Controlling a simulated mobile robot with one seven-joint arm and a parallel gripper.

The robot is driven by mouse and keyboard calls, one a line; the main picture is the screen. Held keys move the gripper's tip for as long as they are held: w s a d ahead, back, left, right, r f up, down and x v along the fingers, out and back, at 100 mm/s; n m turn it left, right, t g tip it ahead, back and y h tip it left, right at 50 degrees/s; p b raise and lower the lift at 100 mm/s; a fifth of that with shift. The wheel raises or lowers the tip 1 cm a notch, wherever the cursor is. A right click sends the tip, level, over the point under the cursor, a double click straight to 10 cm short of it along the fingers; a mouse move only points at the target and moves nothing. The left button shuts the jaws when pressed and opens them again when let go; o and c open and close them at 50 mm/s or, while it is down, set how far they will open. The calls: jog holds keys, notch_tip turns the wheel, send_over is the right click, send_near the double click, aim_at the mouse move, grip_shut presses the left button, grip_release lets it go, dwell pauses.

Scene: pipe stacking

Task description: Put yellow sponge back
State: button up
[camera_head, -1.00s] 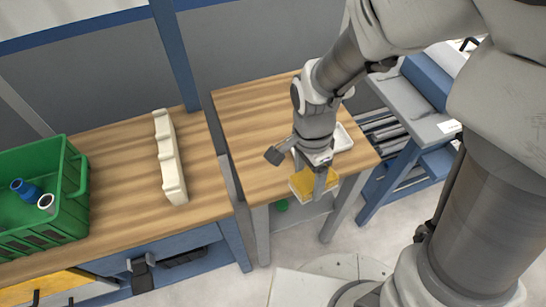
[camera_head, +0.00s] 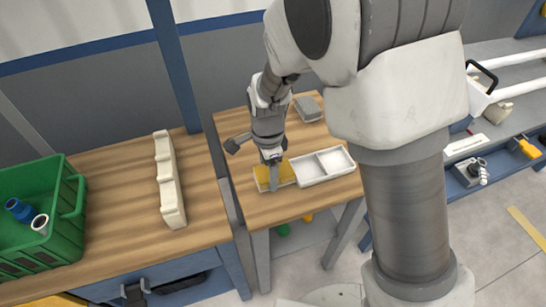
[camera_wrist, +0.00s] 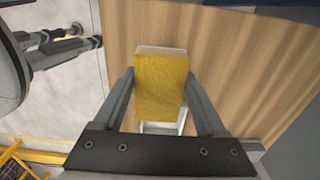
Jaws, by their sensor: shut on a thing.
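The yellow sponge (camera_head: 287,174) is between the fingers of my gripper (camera_head: 273,187), which is shut on it. In the wrist view, the sponge (camera_wrist: 161,84) fills the space between both fingers. The other visible compartments look empty.
On the left bench are a cream notched rack (camera_head: 168,180) and a green crate (camera_head: 67,222) with pipe pieces. A grey bench (camera_head: 510,140) with white pipes stands at right.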

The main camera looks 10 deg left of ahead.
aim_at(268, 180)
jog(key=shift+w+a+f, duration=0.15)
jog(key=shift+w+f, duration=0.15)
jog(key=shift+f, duration=0.05)
jog(key=shift+f+b, duration=0.3)
jog(key=shift+f, duration=1.55)
jog(key=shift+f, duration=0.1)
jog(key=o, duration=1.1)
jog(key=shift+o, duration=0.2)
